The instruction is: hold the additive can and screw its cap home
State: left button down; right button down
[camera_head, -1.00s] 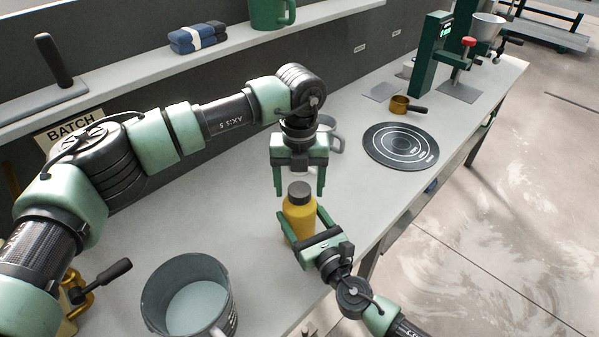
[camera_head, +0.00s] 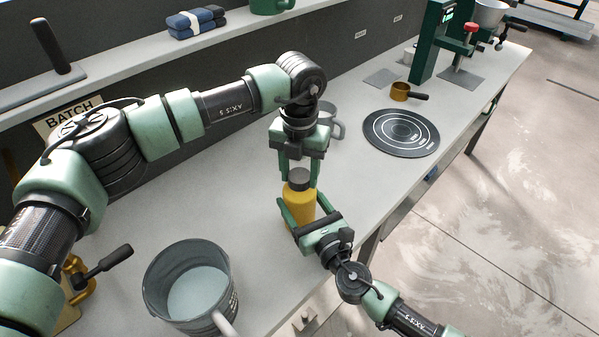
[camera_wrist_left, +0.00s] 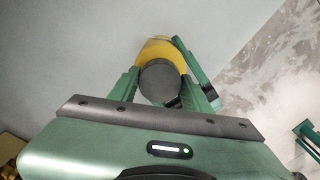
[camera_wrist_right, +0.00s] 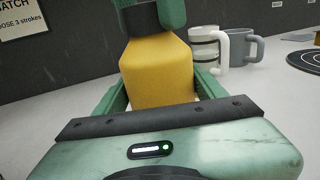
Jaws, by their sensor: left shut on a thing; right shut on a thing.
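The additive can (camera_head: 299,208) is a yellow bottle standing upright on the bench near its front edge. It also fills the middle of the right wrist view (camera_wrist_right: 158,72). Its dark grey cap (camera_head: 299,180) sits on top and shows as a disc in the left wrist view (camera_wrist_left: 161,80). My left gripper (camera_head: 299,177) points down from above and is shut on the cap. My right gripper (camera_head: 297,213) comes in from the front and is shut around the can's body. The thread between cap and can is hidden.
A grey pail (camera_head: 190,285) with pale liquid stands front left. A grey mug (camera_head: 333,118) stands behind the can.

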pick_arm(q)
jog(key=m, duration=0.7)
jog(key=shift+m, duration=0.4)
jog(key=c, duration=0.7)
grip_release()
jog(key=shift+o, duration=0.2)
jog(key=shift+r, duration=2.25)
jog(key=shift+r, duration=0.1)
notch_tip(320, 180, up, 3)
jog(key=shift+r+n, duration=0.15)
jog(key=shift+n, duration=1.05)
